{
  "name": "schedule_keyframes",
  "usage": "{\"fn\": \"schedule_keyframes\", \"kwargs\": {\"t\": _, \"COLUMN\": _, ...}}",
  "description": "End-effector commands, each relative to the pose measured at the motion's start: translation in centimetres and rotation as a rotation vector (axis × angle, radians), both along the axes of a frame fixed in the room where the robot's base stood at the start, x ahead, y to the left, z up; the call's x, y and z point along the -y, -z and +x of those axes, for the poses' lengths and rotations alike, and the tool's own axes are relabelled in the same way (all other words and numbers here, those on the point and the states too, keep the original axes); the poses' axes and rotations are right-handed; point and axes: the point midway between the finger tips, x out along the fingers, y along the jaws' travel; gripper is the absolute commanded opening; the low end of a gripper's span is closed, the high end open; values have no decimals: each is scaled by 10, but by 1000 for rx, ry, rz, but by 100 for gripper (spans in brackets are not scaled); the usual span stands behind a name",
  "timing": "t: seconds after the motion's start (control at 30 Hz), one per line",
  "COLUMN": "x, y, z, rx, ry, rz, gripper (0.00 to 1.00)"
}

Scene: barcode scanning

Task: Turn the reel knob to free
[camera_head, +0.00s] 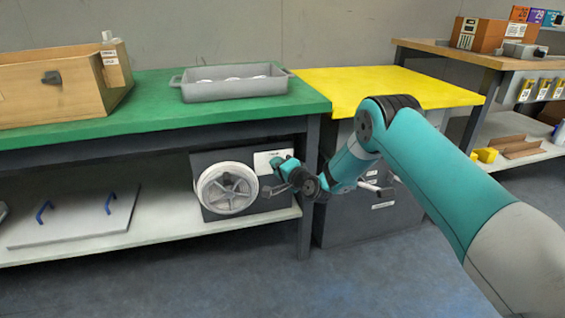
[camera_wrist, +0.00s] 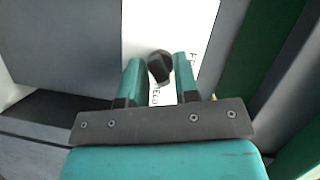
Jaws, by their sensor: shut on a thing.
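A dark knob (camera_wrist: 160,66) stands out from a white label plate (camera_wrist: 150,22) in the wrist view. My gripper (camera_wrist: 159,72) is shut on the knob, with one teal finger on each side of it. Some lettering on the label shows beside and below the knob, partly hidden by the fingers. In the head view, my gripper (camera_head: 272,176) is at the front of a dark grey box (camera_head: 206,161), just right of the white reel (camera_head: 227,188). The label plate (camera_head: 262,160) shows behind it. I cannot read which way the knob points.
The box stands on a low shelf (camera_head: 160,225) under a green-topped bench (camera_head: 150,105). A bench leg (camera_head: 305,215) is close to my arm. A grey cabinet (camera_head: 370,215) under the yellow top stands to the right. A panel with blue handles (camera_head: 75,217) lies left.

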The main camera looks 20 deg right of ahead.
Motion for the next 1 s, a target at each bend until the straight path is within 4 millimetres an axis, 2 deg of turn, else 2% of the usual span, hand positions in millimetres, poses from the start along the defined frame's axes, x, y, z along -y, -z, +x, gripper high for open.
{"fn": "schedule_keyframes", "kwargs": {"t": 0.03, "x": -7, "y": -4, "z": -2, "rx": -5, "ry": -14, "rz": -43, "gripper": 5}}
{"fn": "schedule_keyframes", "kwargs": {"t": 0.1, "x": -8, "y": -4, "z": -2, "rx": -5, "ry": -15, "rz": -108, "gripper": 5}}
{"fn": "schedule_keyframes", "kwargs": {"t": 1.0, "x": -9, "y": 2, "z": -4, "rx": -10, "ry": -15, "rz": -952, "gripper": 5}}
